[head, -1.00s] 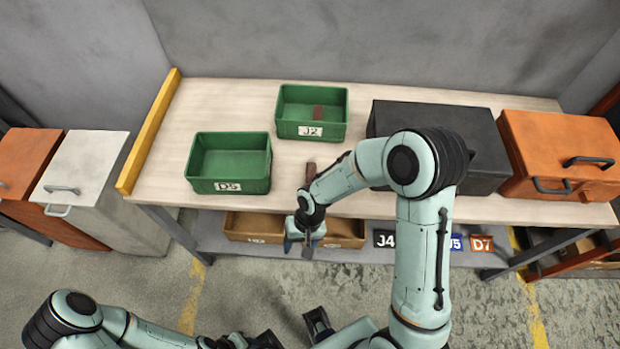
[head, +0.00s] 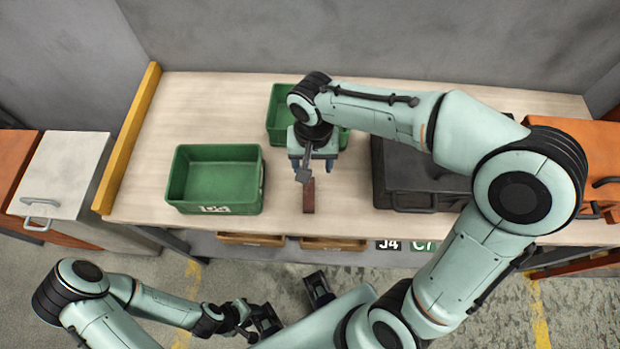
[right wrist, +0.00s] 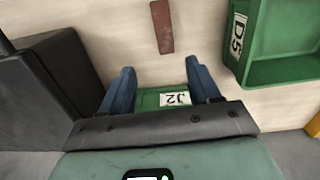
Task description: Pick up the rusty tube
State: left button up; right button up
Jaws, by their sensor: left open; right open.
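The rusty tube (head: 308,195) is a short reddish-brown bar lying on the pale bench top near its front edge. In the head view its far end is partly hidden by my right gripper. In the right wrist view the tube (right wrist: 162,27) lies at the top centre, beyond and apart from the fingertips. My right gripper (head: 313,166) is open and empty above the bench, just behind the tube; its blue fingers (right wrist: 160,70) also show in the right wrist view. My left gripper (head: 292,304) is open and empty, low in front of the bench.
A green bin (head: 215,206) stands left of the tube. Another green bin (head: 278,105), labelled J2 in the wrist view (right wrist: 147,98), is behind my right gripper, partly hidden. A black case (head: 390,190) stands to the right. Boxes (head: 333,243) sit on the lower shelf.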

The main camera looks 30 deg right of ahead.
jog(key=b, duration=0.1)
send_over(309, 191)
jog(key=f, duration=0.7)
jog(key=shift+s+d, duration=0.1)
jog(key=shift+d, duration=0.25)
jog(key=shift+a+f+b, duration=0.15)
jog(key=shift+a+f, duration=0.05)
jog(key=shift+f, duration=1.35)
jog(key=shift+a+f+b, duration=0.15)
jog(key=shift+a+f, duration=0.05)
jog(key=shift+f, duration=1.3)
pick_arm(q)
jog(key=shift+s+a+f, duration=0.15)
jog(key=shift+s+f, duration=0.25)
jog(key=shift+f, duration=0.4)
pick_arm(e)
jog(key=c, duration=1.1)
